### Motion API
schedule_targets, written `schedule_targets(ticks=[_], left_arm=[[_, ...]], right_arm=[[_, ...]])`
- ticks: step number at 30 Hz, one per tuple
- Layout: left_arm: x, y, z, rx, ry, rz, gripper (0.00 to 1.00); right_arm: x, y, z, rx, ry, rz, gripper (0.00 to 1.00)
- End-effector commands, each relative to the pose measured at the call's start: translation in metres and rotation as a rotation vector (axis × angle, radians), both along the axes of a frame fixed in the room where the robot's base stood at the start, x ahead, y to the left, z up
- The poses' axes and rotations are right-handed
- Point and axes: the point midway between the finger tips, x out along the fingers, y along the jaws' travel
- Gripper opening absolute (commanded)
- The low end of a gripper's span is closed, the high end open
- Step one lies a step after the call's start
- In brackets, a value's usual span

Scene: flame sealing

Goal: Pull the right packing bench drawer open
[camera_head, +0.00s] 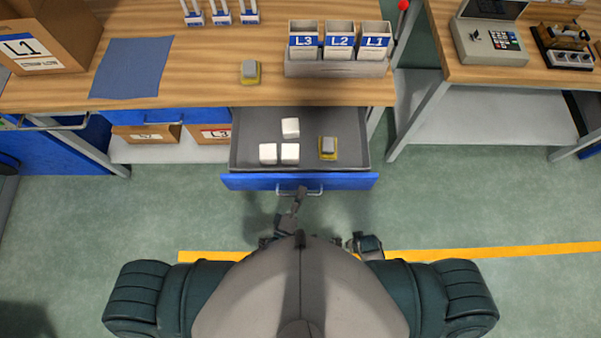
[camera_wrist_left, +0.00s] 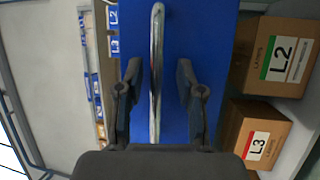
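The right packing bench drawer (camera_head: 222,157) is pulled out, its grey tray showing. Its blue front (camera_head: 240,182) bears a metal handle (camera_head: 314,192). In the left wrist view the handle (camera_wrist_left: 157,30) runs upright across the blue front. My left gripper (camera_head: 299,194) is at the handle. Its two fingers stand apart on either side of the bar, with gaps showing on both sides. My right gripper (camera_head: 366,245) is low near my body, partly hidden; its fingers cannot be made out.
The drawer holds several white blocks (camera_head: 290,128) and a grey-and-yellow item (camera_head: 328,147). On the bench (camera_head: 200,75) stand labelled bins (camera_head: 340,40), a blue cloth (camera_head: 132,67) and a carton (camera_head: 45,40). Boxes (camera_wrist_left: 262,135) sit on a shelf below. The floor before the drawer is clear.

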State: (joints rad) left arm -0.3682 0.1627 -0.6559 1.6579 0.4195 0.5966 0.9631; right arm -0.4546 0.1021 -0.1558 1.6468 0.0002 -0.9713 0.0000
Motion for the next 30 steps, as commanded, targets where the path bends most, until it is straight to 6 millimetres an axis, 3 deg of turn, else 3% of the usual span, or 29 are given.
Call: schedule_targets(ticks=[15,30], left_arm=[[-0.063,0.026,-0.015,0.003,0.004,-0.002,0.37],[-0.067,0.027,-0.015,0.002,0.002,-0.001,0.37]], right_arm=[[0.0,0.0,0.0,0.0,-0.001,0.0,0.4],[0.0,0.0,0.0,0.0,0.0,0.0,0.4]])
